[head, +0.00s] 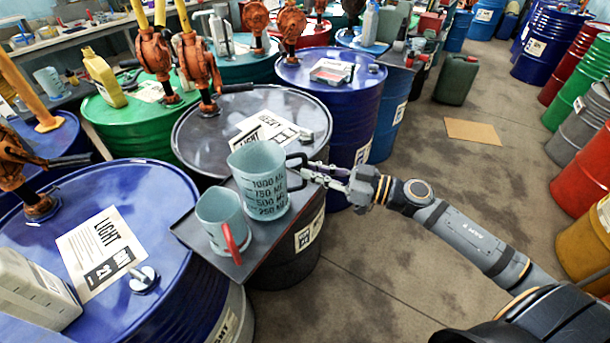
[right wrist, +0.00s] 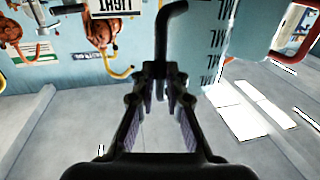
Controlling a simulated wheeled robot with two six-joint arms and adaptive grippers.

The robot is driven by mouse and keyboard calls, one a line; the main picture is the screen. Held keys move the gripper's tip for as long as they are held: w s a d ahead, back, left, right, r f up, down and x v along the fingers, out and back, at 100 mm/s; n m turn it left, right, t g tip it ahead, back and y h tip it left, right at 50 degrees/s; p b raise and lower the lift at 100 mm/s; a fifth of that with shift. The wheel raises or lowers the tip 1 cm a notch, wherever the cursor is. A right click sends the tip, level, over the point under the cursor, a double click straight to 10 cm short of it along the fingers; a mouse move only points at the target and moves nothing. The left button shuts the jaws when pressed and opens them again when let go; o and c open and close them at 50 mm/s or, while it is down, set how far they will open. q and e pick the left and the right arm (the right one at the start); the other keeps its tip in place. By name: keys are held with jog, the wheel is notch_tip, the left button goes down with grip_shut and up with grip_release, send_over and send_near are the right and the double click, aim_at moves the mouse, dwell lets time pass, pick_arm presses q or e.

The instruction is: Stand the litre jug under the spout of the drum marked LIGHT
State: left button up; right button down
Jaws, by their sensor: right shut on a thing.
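The litre jug (head: 262,172), pale blue with marks up to 1000 ML, is upright at the dark tray (head: 245,268); I cannot tell whether its base touches. My right gripper (head: 312,172) is shut on its black handle (head: 296,180), on the jug's right side. In the right wrist view the handle (right wrist: 172,30) rises between the fingers (right wrist: 160,92), with the jug's wall (right wrist: 205,45) to the right. A blue drum (head: 150,192) at the left bears a paper marked LIGHT (head: 103,248). Its orange pump (head: 22,175) shows partly, with a dark bar pointing right. My left gripper is out of view.
A smaller jug with a red handle (head: 218,212) stands left of the litre jug. A dark drum (head: 195,130) with papers stands behind. A pale container (head: 32,290) stands on the LIGHT drum. Open floor (head: 420,210) lies to the right, with cardboard (head: 473,131).

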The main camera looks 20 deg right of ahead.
notch_tip(320, 180, up, 17)
jog(key=p, duration=1)
jog(key=shift+f, duration=0.15)
